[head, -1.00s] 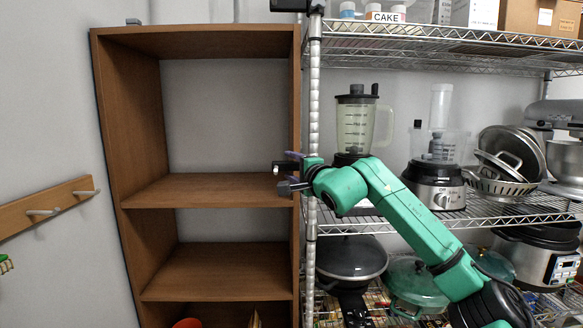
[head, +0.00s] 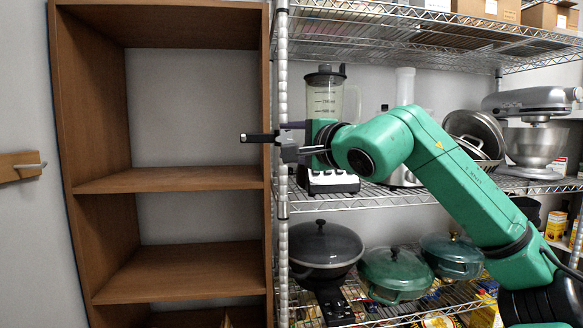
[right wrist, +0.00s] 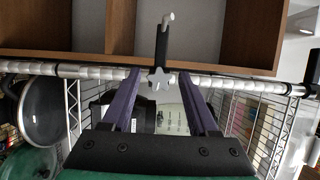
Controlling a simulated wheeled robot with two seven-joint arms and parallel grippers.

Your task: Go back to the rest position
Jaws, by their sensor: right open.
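My right gripper (head: 286,140) is at the left post of the wire rack (head: 410,198), in front of the blender (head: 325,98) on the middle shelf, and hides part of it. In the right wrist view the gripper's two purple fingers (right wrist: 160,73) are spread apart with nothing held. A black bar with a pale tip (head: 257,138) sticks out left at the post. It also shows between and beyond the fingertips in the right wrist view (right wrist: 161,45). I cannot tell whether the fingers touch it. My left gripper is not in view.
A dark pan (head: 325,250) and green pots (head: 395,272) stand on the lower rack shelf. A stand mixer (head: 535,110) is at the right. A wall hook board (head: 20,166) is at far left.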

